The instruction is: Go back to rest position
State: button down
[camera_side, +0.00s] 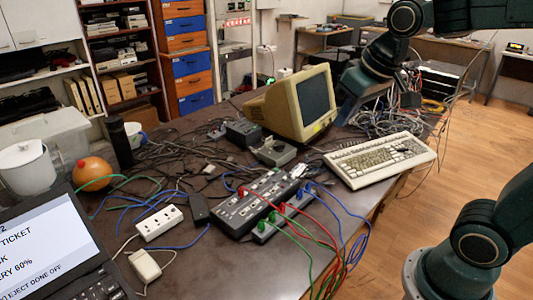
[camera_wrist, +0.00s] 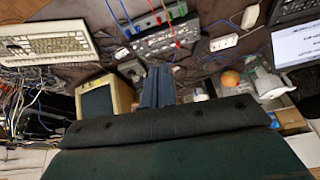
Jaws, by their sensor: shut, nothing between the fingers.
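My gripper (camera_wrist: 158,72) shows in the wrist view with its two dark blue-grey fingers together and nothing between them. In the side view my gripper (camera_side: 347,113) hangs at the upper right, just right of the beige monitor (camera_side: 290,104) in the picture. The fingertips there are dark and hard to make out against the cables behind. The gripper is above the cluttered table and holds no object. I cannot tell exactly how far it is from the monitor.
A beige keyboard (camera_side: 380,159) lies at the table's right edge. A grey switch box (camera_side: 257,203) has red, green and blue cables plugged near it. A white power strip (camera_side: 160,222), an orange ball-like object (camera_side: 92,174) and a laptop (camera_side: 50,245) stand left. Open floor (camera_side: 450,140) is right.

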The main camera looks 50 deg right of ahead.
jog(key=s+a+f+n, duration=0.1)
jog(key=s+a+f, duration=0.1)
jog(key=s, duration=0.9)
jog(key=shift+f+t, duration=0.15)
jog(key=shift+t, duration=0.25)
